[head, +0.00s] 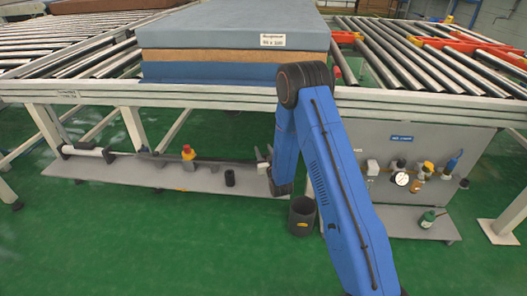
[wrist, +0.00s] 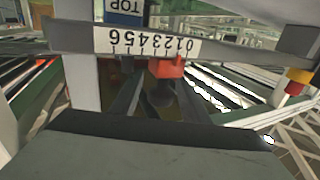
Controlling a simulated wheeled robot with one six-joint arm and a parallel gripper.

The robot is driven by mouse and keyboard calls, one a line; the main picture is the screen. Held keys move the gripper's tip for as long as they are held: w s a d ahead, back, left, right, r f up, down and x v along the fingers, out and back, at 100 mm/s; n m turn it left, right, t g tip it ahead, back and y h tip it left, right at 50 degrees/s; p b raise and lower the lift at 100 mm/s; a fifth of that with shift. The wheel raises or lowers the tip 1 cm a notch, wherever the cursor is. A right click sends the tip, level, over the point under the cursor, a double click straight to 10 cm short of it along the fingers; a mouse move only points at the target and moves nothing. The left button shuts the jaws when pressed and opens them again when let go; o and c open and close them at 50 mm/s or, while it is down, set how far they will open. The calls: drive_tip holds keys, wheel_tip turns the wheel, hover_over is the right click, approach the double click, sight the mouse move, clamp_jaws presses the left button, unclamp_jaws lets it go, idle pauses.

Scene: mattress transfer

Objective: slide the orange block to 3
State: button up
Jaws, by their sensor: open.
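The orange block (wrist: 166,68) sits at the grey rail (wrist: 230,48) in the wrist view, just beyond a white number strip (wrist: 120,42) running 0 to 6. The digits look inverted, and I cannot tell exactly which one the block lines up with. A dark rounded piece (wrist: 162,93) shows directly below the block in the picture. My gripper (wrist: 160,86) is open, its dark fingers on either side of the block with no clear contact. In the head view my gripper (head: 265,160) is low at the shelf, partly behind my blue arm, and the block cannot be made out.
A red and yellow button (head: 188,153) and a black cylinder (head: 230,177) stand on the low shelf (head: 130,175). A dark bin (head: 302,215) stands on the green floor. A mattress (head: 230,30) lies on the rollers above. A gauge panel (head: 430,150) is at right.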

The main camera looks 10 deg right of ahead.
drive_tip(key=shift+w, duration=0.1)
clamp_jaws()
drive_tip(key=shift+s+d, duration=0.2)
drive_tip(key=shift+d, duration=0.35)
drive_tip(key=shift+s+d, duration=0.15)
drive_tip(key=shift+d, duration=0.35)
unclamp_jaws()
drive_tip(key=shift+s, duration=0.1)
drive_tip(key=s+d, duration=0.1)
drive_tip(key=s, duration=1.6)
drive_tip(key=shift+d, duration=0.15)
